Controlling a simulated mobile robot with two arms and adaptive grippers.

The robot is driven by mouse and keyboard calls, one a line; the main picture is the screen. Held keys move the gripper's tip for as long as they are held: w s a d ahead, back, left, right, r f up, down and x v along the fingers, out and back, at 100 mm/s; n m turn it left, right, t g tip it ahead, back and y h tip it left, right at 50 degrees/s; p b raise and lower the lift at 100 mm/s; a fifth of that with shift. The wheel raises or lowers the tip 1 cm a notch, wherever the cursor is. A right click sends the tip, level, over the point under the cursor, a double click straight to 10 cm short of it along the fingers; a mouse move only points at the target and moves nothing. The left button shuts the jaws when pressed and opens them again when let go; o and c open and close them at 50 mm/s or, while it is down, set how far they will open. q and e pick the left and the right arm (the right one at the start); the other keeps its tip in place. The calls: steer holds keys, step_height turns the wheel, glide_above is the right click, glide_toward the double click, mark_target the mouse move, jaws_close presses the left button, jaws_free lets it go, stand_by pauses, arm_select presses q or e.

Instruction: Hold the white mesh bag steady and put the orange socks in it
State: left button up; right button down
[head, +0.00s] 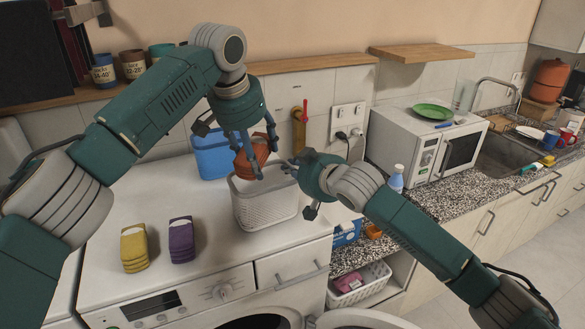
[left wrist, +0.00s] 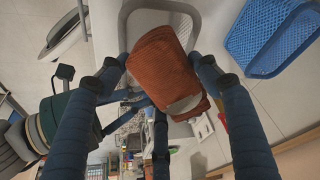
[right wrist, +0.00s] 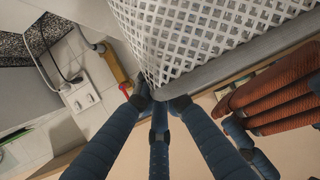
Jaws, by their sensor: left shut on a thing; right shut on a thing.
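The white mesh bag (head: 266,207) looks like an open-topped, stiff-rimmed mesh container standing on the white washer top. My right gripper (head: 290,166) is shut on its rim at the right side; the right wrist view shows the mesh wall (right wrist: 190,40) and grey rim between the fingers. My left gripper (head: 257,158) is shut on the folded orange socks (head: 255,153) and holds them above the bag's opening. In the left wrist view the orange socks (left wrist: 165,70) hang between the fingers with the bag's rim (left wrist: 272,45) behind them.
Yellow socks (head: 134,249) and purple socks (head: 181,240) lie on the washer top left of the bag. A blue basket (head: 212,155) stands behind the bag. A microwave (head: 425,145) is on the counter at right. The washer top at front left is otherwise clear.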

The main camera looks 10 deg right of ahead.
arm_select(q)
steer(key=o, duration=1.2)
steer(key=shift+o, duration=0.2)
steer(key=v, duration=1.2)
arm_select(e)
steer(key=c, duration=1.7)
jaws_free()
steer(key=shift+c, duration=0.2)
